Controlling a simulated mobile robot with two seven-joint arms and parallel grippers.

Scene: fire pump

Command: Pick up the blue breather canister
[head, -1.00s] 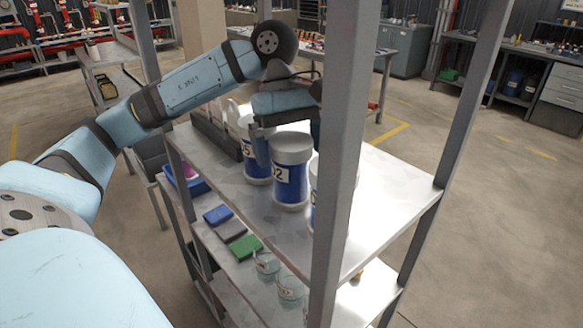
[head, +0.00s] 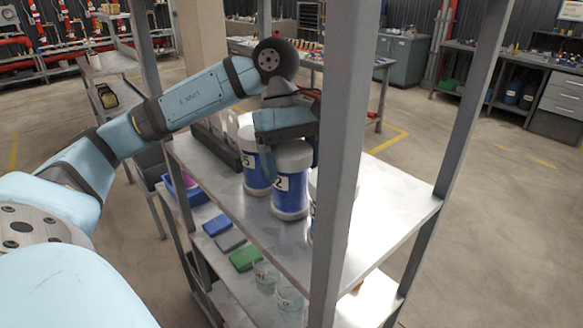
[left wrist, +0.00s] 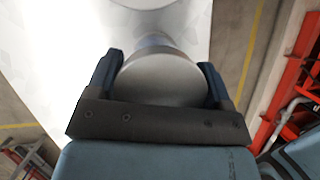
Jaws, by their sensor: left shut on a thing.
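Several blue canisters with white lids and white number labels stand on the top shelf. The middle blue canister (head: 290,190), its label partly covered and showing a "2", is between the fingers of my left gripper (head: 292,150). In the left wrist view its round lid (left wrist: 160,78) fills the space between the two fingers (left wrist: 160,80). My left gripper is shut on it from above. I cannot tell whether its base is off the shelf. Another blue canister (head: 256,172) stands just behind it to the left. A third is mostly hidden behind the shelf post. My right gripper is not in view.
The grey shelf post (head: 340,170) stands close on the right of the held canister. The top shelf (head: 395,205) is bare to the right. The lower shelf holds a green box (head: 246,257) and glass beakers (head: 289,300).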

